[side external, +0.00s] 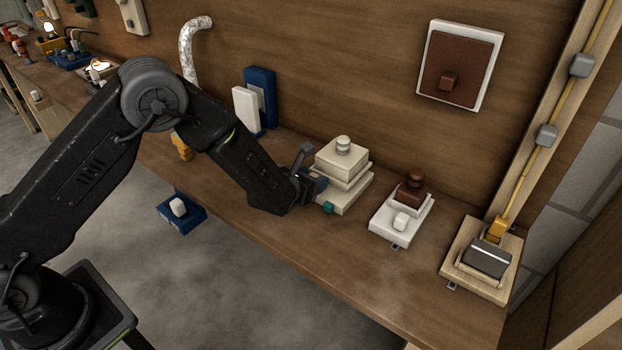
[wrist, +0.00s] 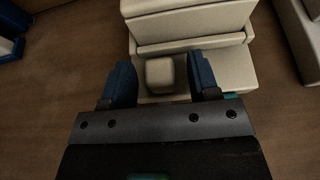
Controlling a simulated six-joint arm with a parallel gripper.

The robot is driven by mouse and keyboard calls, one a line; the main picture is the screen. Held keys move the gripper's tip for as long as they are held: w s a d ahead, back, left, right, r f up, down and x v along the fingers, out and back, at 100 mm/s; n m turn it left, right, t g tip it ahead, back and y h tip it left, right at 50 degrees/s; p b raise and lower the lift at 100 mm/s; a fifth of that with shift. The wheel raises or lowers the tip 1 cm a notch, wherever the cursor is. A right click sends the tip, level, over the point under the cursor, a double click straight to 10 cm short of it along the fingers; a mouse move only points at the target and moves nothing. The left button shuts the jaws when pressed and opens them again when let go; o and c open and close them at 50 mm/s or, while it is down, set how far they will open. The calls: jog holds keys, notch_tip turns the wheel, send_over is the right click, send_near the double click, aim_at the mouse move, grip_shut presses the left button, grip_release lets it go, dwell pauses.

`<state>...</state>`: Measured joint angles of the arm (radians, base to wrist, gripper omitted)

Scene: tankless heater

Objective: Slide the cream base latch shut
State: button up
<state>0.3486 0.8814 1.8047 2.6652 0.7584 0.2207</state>
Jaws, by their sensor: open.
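The cream stacked unit (side external: 343,164) stands on the wooden bench, with a round knob on top and a stepped base; it also fills the top of the wrist view (wrist: 192,24). A small cream block (wrist: 160,74), seemingly the base latch, stands out at the front of the base. My gripper (side external: 314,184) is at the unit's left front side. In the wrist view my gripper (wrist: 162,82) is open, with one blue finger on each side of the block. The right finger overlaps the base in view. I cannot tell whether either finger touches the block. The side view hides the block behind my gripper.
A teal knob (side external: 328,208) shows low at the unit's front. To the right are a white base with a brown top (side external: 402,214) and a wooden box with a dark lid (side external: 486,258). Blue and white upright blocks (side external: 260,97) stand behind. The bench front edge is close.

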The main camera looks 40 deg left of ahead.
aim_at(332, 181)
grip_shut()
jog(key=shift+d, duration=1.8)
grip_release()
jog(key=v, duration=1.4)
jog(key=shift+w+r, duration=0.1)
